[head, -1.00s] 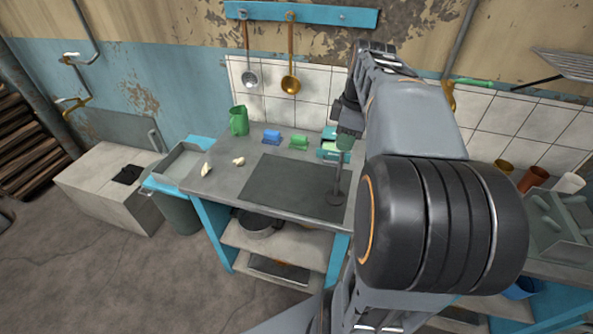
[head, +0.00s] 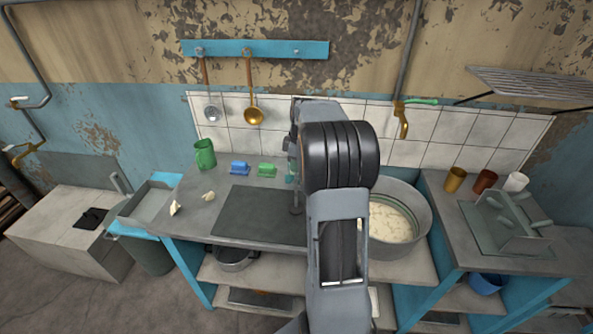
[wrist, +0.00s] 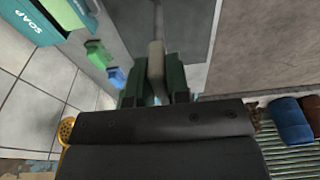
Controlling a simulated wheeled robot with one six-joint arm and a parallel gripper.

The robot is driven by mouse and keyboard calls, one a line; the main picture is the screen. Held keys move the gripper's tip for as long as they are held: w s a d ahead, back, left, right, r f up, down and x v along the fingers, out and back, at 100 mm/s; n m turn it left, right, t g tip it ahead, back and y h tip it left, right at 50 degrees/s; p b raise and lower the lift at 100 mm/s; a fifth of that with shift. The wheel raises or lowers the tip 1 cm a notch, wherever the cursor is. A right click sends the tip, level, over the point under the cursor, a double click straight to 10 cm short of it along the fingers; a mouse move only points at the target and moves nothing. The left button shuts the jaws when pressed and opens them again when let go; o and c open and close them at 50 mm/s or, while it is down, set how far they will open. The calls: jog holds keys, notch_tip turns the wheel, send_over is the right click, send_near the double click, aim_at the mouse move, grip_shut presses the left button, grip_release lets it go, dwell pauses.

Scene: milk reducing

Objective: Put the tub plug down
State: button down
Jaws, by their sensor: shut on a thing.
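The rod runs away from the grip there. In the head view my arm covers most of the gripper. I cannot tell whether the foot touches the counter. A large metal tub (head: 424,222) with creamy white contents stands right of my arm, partly hidden by it.
The dark mat (head: 250,212) is bare on the counter. A teal soap box (wrist: 25,20) is close by. Ladles hang on the tiled wall.

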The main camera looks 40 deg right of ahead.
aim_at(296, 187)
jog(key=shift+w+f, duration=0.15)
jog(key=shift+f, duration=1.75)
jog(key=shift+f, duration=0.15)
jog(key=c, duration=1.1)
grip_release()
